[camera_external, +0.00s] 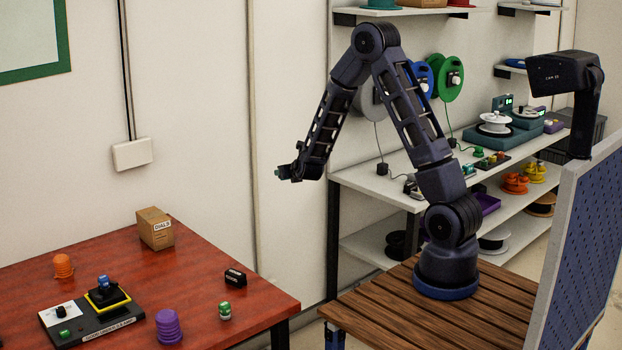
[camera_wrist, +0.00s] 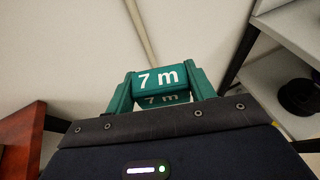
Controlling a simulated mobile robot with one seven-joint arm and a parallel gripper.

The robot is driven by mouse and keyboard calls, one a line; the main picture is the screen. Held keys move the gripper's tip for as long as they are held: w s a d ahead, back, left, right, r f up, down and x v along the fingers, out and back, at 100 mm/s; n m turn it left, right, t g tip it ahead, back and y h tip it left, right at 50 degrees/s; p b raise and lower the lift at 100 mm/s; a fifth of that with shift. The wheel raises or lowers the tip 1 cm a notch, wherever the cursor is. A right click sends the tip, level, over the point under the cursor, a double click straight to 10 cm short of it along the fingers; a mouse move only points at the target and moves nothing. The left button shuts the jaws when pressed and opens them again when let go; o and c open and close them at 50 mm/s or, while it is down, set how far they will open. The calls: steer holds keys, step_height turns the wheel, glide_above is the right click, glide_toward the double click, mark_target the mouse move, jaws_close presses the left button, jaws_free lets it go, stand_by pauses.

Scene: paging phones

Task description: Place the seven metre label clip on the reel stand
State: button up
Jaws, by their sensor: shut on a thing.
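My gripper (camera_external: 285,174) is raised in the air between the red table and the white bench. In the wrist view its two teal fingers (camera_wrist: 162,88) are shut on the seven metre label clip (camera_wrist: 158,78), a teal block with white "7 m" lettering. I cannot tell for sure which thing is the reel stand. Green (camera_external: 450,78) and blue reels hang by the wall, and a white reel (camera_external: 495,122) sits on a teal base on the bench.
The red table (camera_external: 190,270) holds a cardboard box (camera_external: 155,229), purple (camera_external: 168,327) and orange stacks, a black block (camera_external: 235,276), a green block (camera_external: 225,311) and a labelled black panel (camera_external: 90,318). A blue pegboard (camera_external: 580,240) stands at right.

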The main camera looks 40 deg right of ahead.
steer(key=w+a+r+n+y, duration=0.1)
steer(key=w+a+r, duration=0.15)
steer(key=a, duration=1.25)
step_height(320, 180, up, 7)
steer(key=n+y, duration=0.3)
steer(key=y, duration=0.1)
glide_above(170, 272)
steer(key=shift+a+f+t, duration=0.1)
steer(key=shift+t, duration=0.2)
step_height(170, 272, down, 20)
steer(key=shift+r, duration=0.2)
steer(key=shift+f, duration=0.2)
